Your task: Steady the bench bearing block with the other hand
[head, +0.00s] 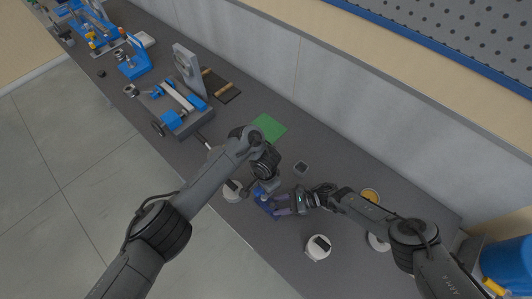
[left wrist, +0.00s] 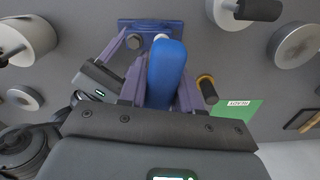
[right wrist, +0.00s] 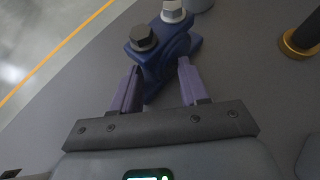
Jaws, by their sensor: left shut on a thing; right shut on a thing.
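The dark blue bearing block (head: 264,203) sits on the bench top, with a pale bolt and a dark bolt in its base. My right gripper (head: 287,204) comes at it from the right. In the right wrist view, the block (right wrist: 172,52) is between the purple fingers of that gripper (right wrist: 158,83), which is shut on its housing. My left gripper (head: 267,184) is above the block. In the left wrist view, its fingers (left wrist: 160,95) are shut on a bright blue rounded piece (left wrist: 167,65), which hides part of the block's base (left wrist: 178,28). Its lower end is hidden.
A green mat (head: 269,127) lies behind the arms. Round white pieces (head: 318,247) stand near the front edge and a brass-ringed piece (head: 370,195) stands to the right. A blue and grey fixture (head: 180,105) is farther left. Bare bench lies between the mat and the block.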

